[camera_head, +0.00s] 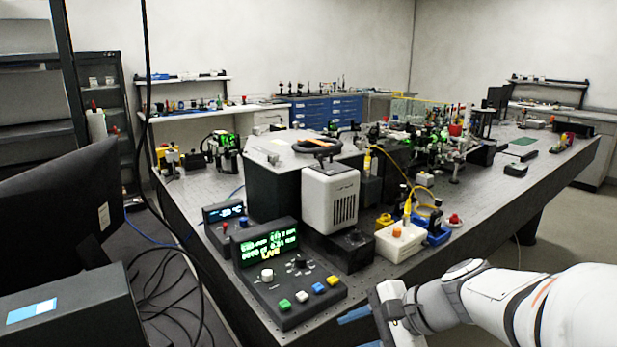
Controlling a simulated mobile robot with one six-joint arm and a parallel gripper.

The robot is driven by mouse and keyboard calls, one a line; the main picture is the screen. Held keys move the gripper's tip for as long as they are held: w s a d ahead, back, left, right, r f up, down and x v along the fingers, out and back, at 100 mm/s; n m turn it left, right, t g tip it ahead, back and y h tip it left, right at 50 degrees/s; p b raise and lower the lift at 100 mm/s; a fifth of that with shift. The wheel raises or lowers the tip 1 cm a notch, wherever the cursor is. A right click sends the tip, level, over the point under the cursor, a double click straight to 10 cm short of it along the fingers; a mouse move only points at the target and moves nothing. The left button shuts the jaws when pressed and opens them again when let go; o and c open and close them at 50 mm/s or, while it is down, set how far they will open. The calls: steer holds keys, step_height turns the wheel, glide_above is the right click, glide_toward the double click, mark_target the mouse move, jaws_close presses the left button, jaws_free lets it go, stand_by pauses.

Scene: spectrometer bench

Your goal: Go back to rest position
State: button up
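My gripper (358,329) is at the bottom of the view, in front of the optical bench's near edge. Its two blue fingers point left and stand apart, with nothing visible between them. The lower finger is partly cut off by the picture edge. My white arm comes in from the bottom right. The spectrometer bench (520,160) is a long dark table. A control console (285,275) with a green-lit display and coloured buttons sits at its near corner, left of my gripper. A white box with an orange button (400,243) stands farther back on the bench.
A grey-white vented unit (331,197) and a small display box (226,222) stand behind the console. Dense optics (440,140) fill the bench's middle. A black monitor (65,215) and cables crowd the left. Open floor (570,222) shows right of the bench.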

steer(key=s+d+r+n+g+h+p, duration=0.1)
steer(key=s+d+r+n+h+p, duration=0.5)
steer(key=n, duration=0.6)
steer(key=s+r+h+p, duration=0.1)
steer(key=s+h+p, duration=0.1)
steer(key=p, duration=0.1)
steer(key=shift+d+r+h, duration=0.3)
steer(key=shift+r+h, duration=0.1)
